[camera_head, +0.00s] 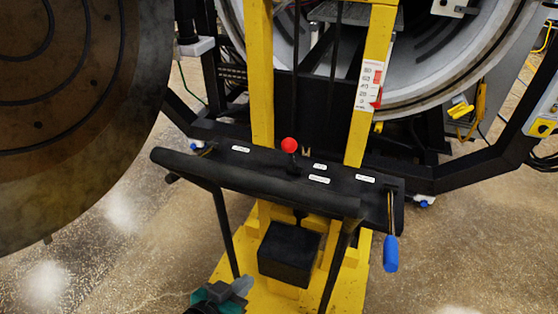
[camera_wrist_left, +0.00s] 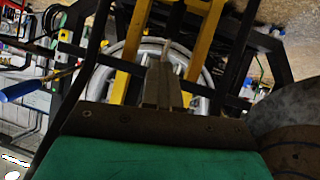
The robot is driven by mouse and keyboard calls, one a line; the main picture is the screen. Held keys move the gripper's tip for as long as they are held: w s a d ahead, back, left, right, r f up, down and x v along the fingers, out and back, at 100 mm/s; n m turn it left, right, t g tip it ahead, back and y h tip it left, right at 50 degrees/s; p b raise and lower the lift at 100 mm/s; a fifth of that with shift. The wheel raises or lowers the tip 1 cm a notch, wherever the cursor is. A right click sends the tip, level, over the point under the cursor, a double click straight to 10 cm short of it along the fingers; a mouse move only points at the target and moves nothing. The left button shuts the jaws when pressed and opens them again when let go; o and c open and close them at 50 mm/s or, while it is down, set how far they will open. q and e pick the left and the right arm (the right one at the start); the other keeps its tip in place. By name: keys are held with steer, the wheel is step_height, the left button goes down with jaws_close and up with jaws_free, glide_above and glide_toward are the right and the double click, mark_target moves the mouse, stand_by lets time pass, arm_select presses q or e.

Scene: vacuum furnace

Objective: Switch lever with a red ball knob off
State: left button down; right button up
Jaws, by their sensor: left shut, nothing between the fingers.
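The red ball knob (camera_head: 289,145) tops a short dark lever (camera_head: 294,163) standing on the black panel (camera_head: 265,165) of the yellow-framed lift. White labels lie on the panel around it. My left gripper (camera_head: 240,286) is low in the head view, below and left of the knob and apart from it. In the left wrist view the gripper's fingers (camera_wrist_left: 163,72) are together with nothing between them. The knob cannot be made out in the left wrist view. My right gripper is in neither view.
A black handlebar (camera_head: 255,182) runs along the panel's near side, between my left gripper and the lever. A black box (camera_head: 289,254) sits on the yellow base. A blue handle (camera_head: 391,253) hangs at the right. A large round door (camera_head: 70,110) fills the left.

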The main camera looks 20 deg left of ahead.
mark_target(285, 150)
arm_select(q)
steer(key=w+a+r+n+t+h, duration=0.1)
steer(key=w+r+n+t, duration=0.3)
steer(key=r+n, duration=0.2)
steer(key=w+a+r+n+t+b, duration=0.1)
steer(key=w+r+n+t, duration=0.3)
steer(key=n, duration=0.5)
step_height(285, 150, up, 2)
steer(key=shift+w+r+n+t+h, duration=0.15)
steer(key=shift+w+n+t+h, duration=0.25)
steer(key=shift+w, duration=0.1)
steer(key=shift+w, duration=0.1)
steer(key=x, duration=1.4)
